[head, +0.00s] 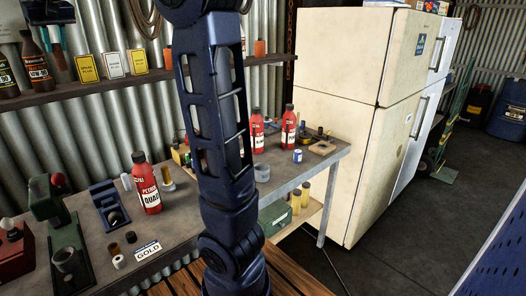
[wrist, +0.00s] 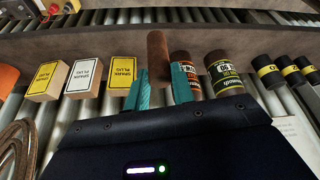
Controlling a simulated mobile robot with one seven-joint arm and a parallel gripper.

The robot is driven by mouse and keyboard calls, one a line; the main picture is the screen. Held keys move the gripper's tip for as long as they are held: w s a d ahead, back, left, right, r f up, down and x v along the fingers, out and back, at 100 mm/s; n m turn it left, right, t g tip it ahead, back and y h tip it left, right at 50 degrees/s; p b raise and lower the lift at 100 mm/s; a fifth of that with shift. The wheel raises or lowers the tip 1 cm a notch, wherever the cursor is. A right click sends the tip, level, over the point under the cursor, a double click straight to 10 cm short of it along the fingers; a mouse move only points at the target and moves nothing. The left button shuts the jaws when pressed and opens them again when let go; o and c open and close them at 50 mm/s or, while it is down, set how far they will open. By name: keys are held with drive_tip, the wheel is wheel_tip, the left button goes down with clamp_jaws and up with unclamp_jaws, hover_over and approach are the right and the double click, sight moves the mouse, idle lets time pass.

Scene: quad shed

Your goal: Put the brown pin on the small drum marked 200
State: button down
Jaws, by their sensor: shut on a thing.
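My gripper (wrist: 160,88) shows teal fingers in the wrist view, shut on the brown pin (wrist: 157,56), a plain brown cylinder that sticks out past the fingertips. In the head view my gripper (head: 57,50) is at the upper left, in front of the wall shelf, among bottles and boxes; the pin cannot be made out clearly there. No marking 200 is legible in either view. A small blue-and-white cylinder (head: 297,156) stands at the right end of the bench; I cannot tell whether it is the small drum.
Spark plug boxes (head: 114,64) and dark bottles (head: 35,60) stand on the shelf (head: 90,88). Below, the bench (head: 187,200) bears red bottles (head: 149,190), a green press (head: 66,225), a grey cup (head: 262,172) and a GOLD label (head: 147,251). A fridge (head: 350,60) stands right.

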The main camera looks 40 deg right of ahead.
drive_tip(key=w+d+m+h, duration=0.1)
drive_tip(key=w+d+m, duration=0.15)
drive_tip(key=d, duration=0.85)
drive_tip(key=w+d+m+h, duration=0.1)
drive_tip(key=w+d+m, duration=0.15)
drive_tip(key=d, duration=0.95)
drive_tip(key=s+d+m+h, duration=0.15)
drive_tip(key=d+m, duration=0.25)
drive_tip(key=d, duration=1.7)
drive_tip(key=s+d+m+g+h, duration=0.15)
drive_tip(key=s+d, duration=0.35)
drive_tip(key=d, duration=0.5)
drive_tip(key=s+d+m, duration=0.3)
drive_tip(key=s+d, duration=0.3)
drive_tip(key=d, duration=0.3)
drive_tip(key=s+d+m+g, duration=0.2)
drive_tip(key=s+d+m, duration=0.2)
drive_tip(key=s+d, duration=1.35)
drive_tip(key=shift+h, duration=0.3)
drive_tip(key=f, duration=3)
drive_tip(key=s+f, duration=0.1)
drive_tip(key=f, duration=1.5)
drive_tip(key=shift+a+f, duration=0.1)
drive_tip(key=shift+a, duration=0.2)
drive_tip(key=shift+f, duration=0.1)
drive_tip(key=c, duration=1.2)
unclamp_jaws()
